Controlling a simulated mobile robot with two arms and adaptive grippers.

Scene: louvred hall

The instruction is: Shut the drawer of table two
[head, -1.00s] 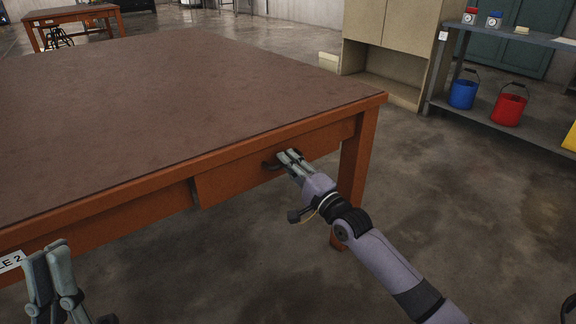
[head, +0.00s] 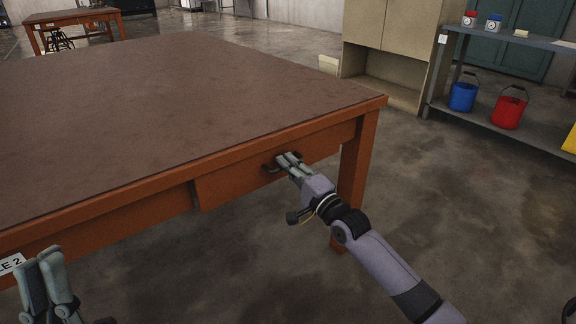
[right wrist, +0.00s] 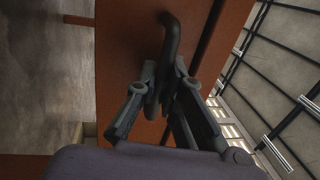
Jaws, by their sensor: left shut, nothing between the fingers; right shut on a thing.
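Table two (head: 180,95) has a dark brown top and orange-brown sides. A partly cut-off label (head: 12,264) reading "LE 2" is on its front. Its drawer (head: 232,182) is in the front side near the right leg; its front looks almost flush, with a dark edge at its left end. My right gripper (head: 285,163) is shut on the drawer's dark handle (head: 270,168). In the right wrist view the fingers (right wrist: 160,88) close around the handle (right wrist: 172,40) against the drawer front (right wrist: 125,50). My left gripper (head: 42,262) is shut and empty at the lower left, before the table.
A beige cabinet (head: 385,60) stands behind the table's right side. A grey shelf (head: 540,140) holds a blue bucket (head: 462,97) and a red bucket (head: 508,112). Another table (head: 75,17) is far back left.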

